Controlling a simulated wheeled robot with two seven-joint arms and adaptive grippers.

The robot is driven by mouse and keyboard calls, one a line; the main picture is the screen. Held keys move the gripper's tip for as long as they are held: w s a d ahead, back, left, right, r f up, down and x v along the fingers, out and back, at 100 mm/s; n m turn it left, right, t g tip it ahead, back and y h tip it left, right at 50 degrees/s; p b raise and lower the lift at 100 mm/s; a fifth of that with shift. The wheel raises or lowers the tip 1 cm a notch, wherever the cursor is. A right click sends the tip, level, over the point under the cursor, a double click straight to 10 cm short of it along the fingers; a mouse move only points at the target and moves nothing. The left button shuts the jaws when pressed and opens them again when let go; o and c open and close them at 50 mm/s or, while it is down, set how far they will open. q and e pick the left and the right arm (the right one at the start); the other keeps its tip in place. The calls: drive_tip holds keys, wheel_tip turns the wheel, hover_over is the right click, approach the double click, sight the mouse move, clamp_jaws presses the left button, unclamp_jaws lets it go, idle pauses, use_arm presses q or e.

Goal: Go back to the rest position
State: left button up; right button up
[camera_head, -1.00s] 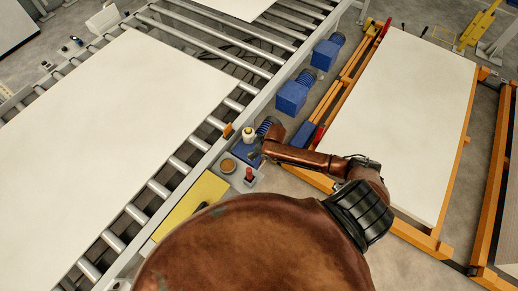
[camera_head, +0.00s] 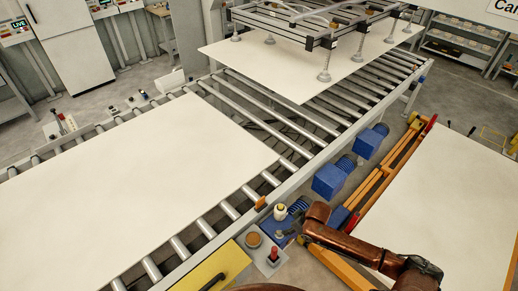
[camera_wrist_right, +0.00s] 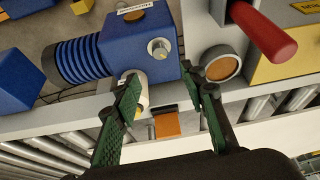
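My right gripper (camera_head: 286,231) is at the lower middle of the head view, over the small control ledge beside the roller conveyor. In the right wrist view my right gripper (camera_wrist_right: 163,78) has its two green-padded fingers spread apart with nothing gripped. A blue box (camera_wrist_right: 140,40) with a round metal knob and a ribbed blue hose is just beyond the fingertips. A white cylindrical part (camera_wrist_right: 141,92) shows beside the left finger; whether they touch is unclear. My left gripper is not in view.
A red-handled lever (camera_head: 273,254) and a round brown disc (camera_head: 253,240) stand close to the gripper. A large white panel (camera_head: 130,180) lies on the rollers. Another panel (camera_head: 290,65) hangs under the suction gantry. Blue motors (camera_head: 328,181) line the conveyor's right side.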

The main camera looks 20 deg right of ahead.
drive_tip(key=s+d+f+m+h+b, duration=0.1)
drive_tip(key=d+f+b, duration=0.15)
drive_tip(key=f, duration=0.65)
drive_tip(key=s+d+f+m+b, duration=0.15)
drive_tip(key=d+f, duration=0.25)
drive_tip(key=f, duration=0.5)
drive_tip(key=s+d+f+m+h+b, duration=0.1)
drive_tip(key=s+d+f, duration=0.1)
drive_tip(key=s+f, duration=0.45)
drive_tip(key=s+d+f+b, duration=0.1)
drive_tip(key=s+f+b, duration=0.15)
drive_tip(key=f, duration=0.65)
drive_tip(key=s+a+f+g+b, duration=0.1)
drive_tip(key=s+a+f, duration=0.2)
drive_tip(key=s+f, duration=0.3)
drive_tip(key=s+a+f+g+b, duration=0.1)
drive_tip(key=s+a+f, duration=0.2)
drive_tip(key=s+f, duration=0.4)
drive_tip(key=s+a+f+g+b, duration=0.1)
drive_tip(key=s+f, duration=0.6)
drive_tip(key=s, duration=1.3)
drive_tip(key=a+b, duration=0.1)
drive_tip(key=a, duration=0.1)
drive_tip(key=shift+a, duration=0.35)
